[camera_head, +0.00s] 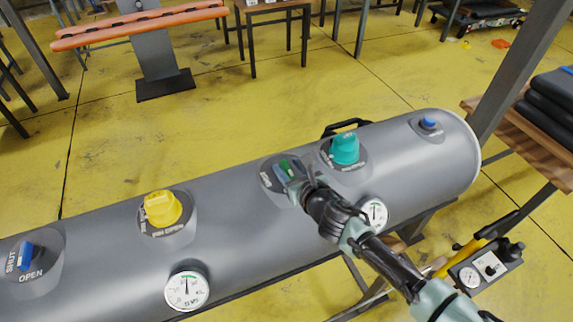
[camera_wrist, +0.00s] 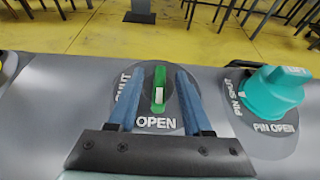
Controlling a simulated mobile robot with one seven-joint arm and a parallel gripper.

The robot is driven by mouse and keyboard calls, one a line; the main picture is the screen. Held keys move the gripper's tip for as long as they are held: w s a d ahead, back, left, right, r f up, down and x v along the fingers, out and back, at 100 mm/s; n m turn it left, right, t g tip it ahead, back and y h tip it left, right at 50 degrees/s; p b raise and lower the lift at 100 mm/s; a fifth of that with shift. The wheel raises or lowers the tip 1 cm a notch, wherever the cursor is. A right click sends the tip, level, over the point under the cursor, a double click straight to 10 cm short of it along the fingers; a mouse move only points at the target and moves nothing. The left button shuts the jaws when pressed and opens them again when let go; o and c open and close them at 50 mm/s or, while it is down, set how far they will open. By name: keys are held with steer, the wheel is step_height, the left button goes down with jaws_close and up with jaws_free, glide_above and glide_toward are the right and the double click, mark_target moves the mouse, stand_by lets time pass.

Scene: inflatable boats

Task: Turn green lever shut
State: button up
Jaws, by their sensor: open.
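The green lever (camera_head: 286,168) sits on a round dark plate (camera_head: 264,180) on top of the grey tube. In the wrist view the green lever (camera_wrist: 159,88) stands between my gripper's two blue fingers, with a gap on each side. It points along the fingers, toward the word OPEN; the word SHUT is at the left of the plate (camera_wrist: 140,115). My gripper (camera_head: 288,172) is open around the lever, and in the wrist view (camera_wrist: 160,85) neither finger visibly touches it. In the head view my gripper partly hides the plate.
A teal knob (camera_head: 345,149) stands close to the right of the lever. A yellow knob (camera_head: 162,209) and a blue lever (camera_head: 25,257) are to the left. Another blue lever (camera_head: 428,123) is at the far right end. Gauges (camera_head: 374,214) sit on the tube's near side.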

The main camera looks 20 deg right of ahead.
steer(key=shift+x, duration=0.85)
jaws_close()
